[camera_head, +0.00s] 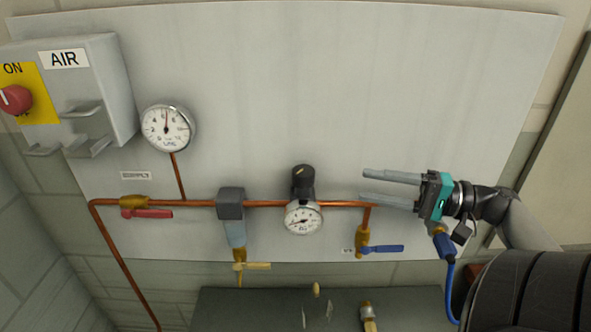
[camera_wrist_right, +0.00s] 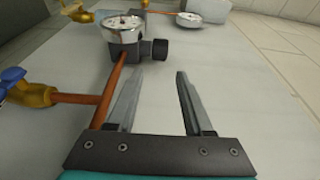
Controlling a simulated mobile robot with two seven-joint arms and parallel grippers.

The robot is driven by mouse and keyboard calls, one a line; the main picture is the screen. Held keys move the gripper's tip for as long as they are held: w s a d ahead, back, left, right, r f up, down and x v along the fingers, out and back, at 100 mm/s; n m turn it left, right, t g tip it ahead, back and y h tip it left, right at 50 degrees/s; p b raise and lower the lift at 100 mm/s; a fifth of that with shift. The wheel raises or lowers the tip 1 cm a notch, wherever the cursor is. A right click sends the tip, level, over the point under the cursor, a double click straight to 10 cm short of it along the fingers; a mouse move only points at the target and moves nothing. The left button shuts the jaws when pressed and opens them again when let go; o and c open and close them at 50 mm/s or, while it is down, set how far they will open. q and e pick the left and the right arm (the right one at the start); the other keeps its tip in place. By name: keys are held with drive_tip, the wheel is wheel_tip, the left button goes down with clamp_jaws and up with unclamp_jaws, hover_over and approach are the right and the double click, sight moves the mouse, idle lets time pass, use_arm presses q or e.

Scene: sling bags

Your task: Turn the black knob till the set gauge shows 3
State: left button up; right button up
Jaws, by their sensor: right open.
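The black knob (camera_head: 303,180) stands on top of the regulator on the copper pipe, and it also shows in the right wrist view (camera_wrist_right: 160,50). The set gauge (camera_head: 303,218) is a round white dial just below the knob; it also shows in the right wrist view (camera_wrist_right: 123,27). Its needle is too small to read surely. My right gripper (camera_head: 364,184) is open and empty, to the right of the knob and apart from it, its fingers pointing toward the knob. In the right wrist view the knob lies beyond the fingertips (camera_wrist_right: 159,73). My left gripper is not in view.
A supply gauge (camera_head: 166,128) and a grey AIR box (camera_head: 85,95) with a red switch are at the left. A red-handled valve (camera_head: 146,213) and a blue-handled valve (camera_head: 380,249) sit on the copper pipe. The panel above the knob is clear.

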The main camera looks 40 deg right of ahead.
sight(303, 176)
drive_tip(key=p+x, duration=0.1)
drive_tip(key=x, duration=1.1)
drive_tip(key=shift+a+r+p, duration=0.1)
drive_tip(key=shift+a+p, duration=0.1)
drive_tip(key=shift+p, duration=0.1)
drive_tip(key=shift+w+a, duration=0.4)
drive_tip(key=shift+w, duration=0.15)
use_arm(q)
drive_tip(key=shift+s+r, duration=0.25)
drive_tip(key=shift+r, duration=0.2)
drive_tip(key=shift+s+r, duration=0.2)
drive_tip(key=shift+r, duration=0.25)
use_arm(e)
drive_tip(key=shift+c, duration=0.3)
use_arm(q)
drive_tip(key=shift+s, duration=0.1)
use_arm(e)
clamp_jaws()
